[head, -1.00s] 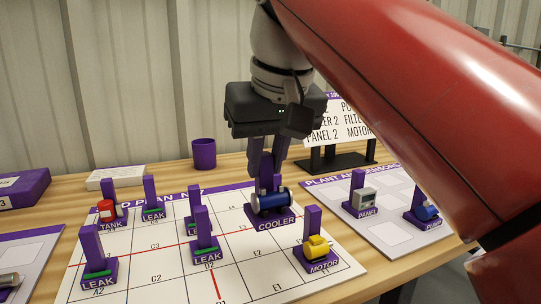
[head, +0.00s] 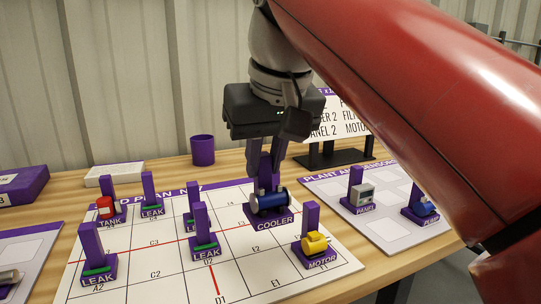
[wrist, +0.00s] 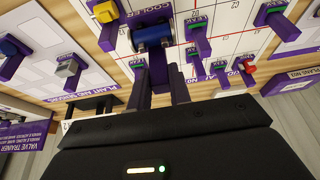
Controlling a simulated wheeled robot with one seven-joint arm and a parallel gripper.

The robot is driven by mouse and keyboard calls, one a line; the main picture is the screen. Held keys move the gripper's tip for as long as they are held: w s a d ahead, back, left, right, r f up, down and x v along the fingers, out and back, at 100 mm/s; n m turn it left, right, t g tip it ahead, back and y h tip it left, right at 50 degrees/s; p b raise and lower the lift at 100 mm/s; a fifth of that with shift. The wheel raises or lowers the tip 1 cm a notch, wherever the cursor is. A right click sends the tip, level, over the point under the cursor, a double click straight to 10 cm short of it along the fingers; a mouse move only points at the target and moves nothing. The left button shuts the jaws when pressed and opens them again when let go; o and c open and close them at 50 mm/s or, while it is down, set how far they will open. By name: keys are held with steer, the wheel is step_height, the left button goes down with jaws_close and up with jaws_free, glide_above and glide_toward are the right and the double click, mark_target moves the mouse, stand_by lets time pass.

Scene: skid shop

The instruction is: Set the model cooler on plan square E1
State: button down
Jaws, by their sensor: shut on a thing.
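The model cooler (head: 270,203), a blue cylinder on a purple base with a tall purple tab, hangs in my gripper (head: 267,163). The fingers are shut on its tab. The cooler appears a little above the white plan board (head: 180,262), over its right half; the exact gap is hard to judge. It also shows between the fingers in the wrist view (wrist: 152,36). Plan square E1 (head: 268,284) is at the board's near edge, nearer to the head camera than the cooler, and looks empty.
A yellow motor (head: 314,243) stands right beside E1. Several green leak blocks (head: 205,245) and a red tank (head: 105,208) stand on the board's left part. A second board (head: 390,228) at right holds a panel (head: 361,195) and a pump (head: 424,209). A purple cup (head: 203,150) stands behind.

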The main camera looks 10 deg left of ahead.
mark_target(265, 188)
steer(key=shift+f+b, duration=1.8)
steer(key=shift+f, duration=0.7)
steer(key=shift+f, duration=0.1)
steer(key=shift+f+b, duration=1.25)
steer(key=shift+f, duration=0.45)
steer(key=shift+f+b, duration=0.3)
steer(key=shift+f, duration=0.4)
steer(key=c, duration=1.2)
jaws_free()
steer(key=shift+r+p, duration=0.65)
steer(key=shift+p, duration=0.1)
step_height(265, 188, up, 7)
steer(key=p, duration=0.7)
